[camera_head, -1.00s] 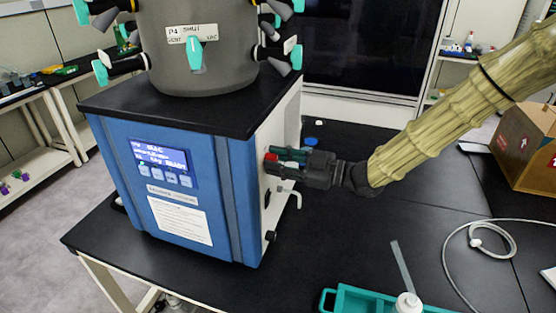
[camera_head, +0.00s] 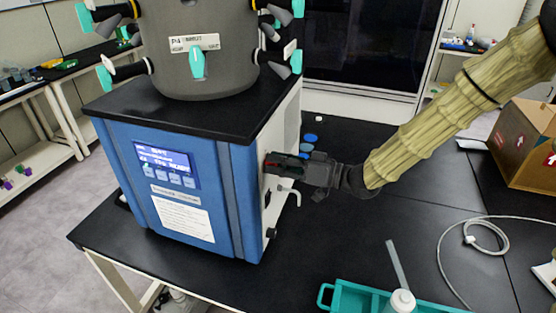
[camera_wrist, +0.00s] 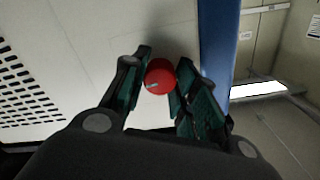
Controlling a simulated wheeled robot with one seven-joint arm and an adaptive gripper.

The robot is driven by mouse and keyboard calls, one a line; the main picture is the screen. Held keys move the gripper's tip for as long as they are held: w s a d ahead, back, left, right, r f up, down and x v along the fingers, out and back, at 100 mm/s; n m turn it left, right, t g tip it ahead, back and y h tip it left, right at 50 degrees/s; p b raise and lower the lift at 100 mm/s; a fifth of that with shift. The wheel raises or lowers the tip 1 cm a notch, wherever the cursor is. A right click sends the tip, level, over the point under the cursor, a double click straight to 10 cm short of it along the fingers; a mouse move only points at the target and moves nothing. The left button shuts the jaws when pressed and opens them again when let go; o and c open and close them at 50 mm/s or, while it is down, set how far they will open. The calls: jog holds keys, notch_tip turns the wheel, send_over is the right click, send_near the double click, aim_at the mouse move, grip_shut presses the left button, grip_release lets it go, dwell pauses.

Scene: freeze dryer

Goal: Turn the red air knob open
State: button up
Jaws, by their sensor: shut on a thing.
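The red air knob (camera_wrist: 159,77) is round, with a pale mark on its face, and sits on the pale side panel of the blue freeze dryer (camera_head: 182,190). In the wrist view my gripper (camera_wrist: 160,84) has its teal-padded fingers on either side of the knob, shut on it. In the head view my gripper (camera_head: 280,167) reaches the dryer's right side from the right, and only a little red of the knob (camera_head: 270,165) shows between the fingers. The gripper appears rolled, with one finger largely covering the other in the head view.
A grey chamber (camera_head: 200,60) with several teal-handled valves stands on the dryer's black top. A white spout (camera_head: 291,192) is below my gripper.

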jog(key=shift+m, duration=0.5)
jog(key=o, duration=1)
jog(key=v, duration=1.2)
jog(key=shift+d, duration=0.1)
